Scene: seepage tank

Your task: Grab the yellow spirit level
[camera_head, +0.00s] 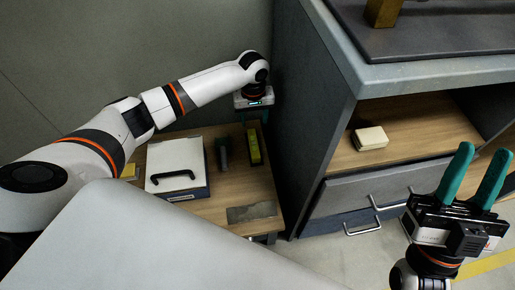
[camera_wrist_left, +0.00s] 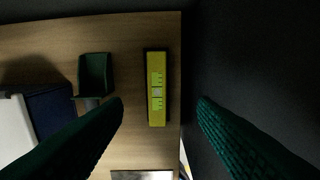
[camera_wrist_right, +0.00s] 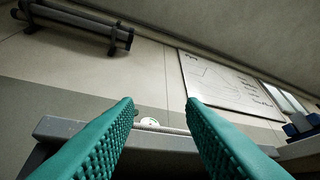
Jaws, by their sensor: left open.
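The yellow spirit level (camera_head: 254,148) lies on the small wooden table by its right edge, close to the grey cabinet side. In the left wrist view the spirit level (camera_wrist_left: 157,88) lies lengthwise up the picture, between and beyond the fingertips. My left gripper (camera_wrist_left: 160,102) is open and empty above the table; in the head view its fingers (camera_head: 254,116) are above the far end of the level and partly hidden. My right gripper (camera_head: 478,170) is open and empty at the right, fingers up; it also shows in the right wrist view (camera_wrist_right: 160,102).
A white-lidded box with a black handle (camera_head: 176,165) and a dark green object (camera_head: 223,150) stand left of the level. A flat grey plate (camera_head: 252,212) lies at the table's front. The cabinet wall (camera_head: 305,120) rises close on the right. A pale block (camera_head: 370,138) sits on its shelf.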

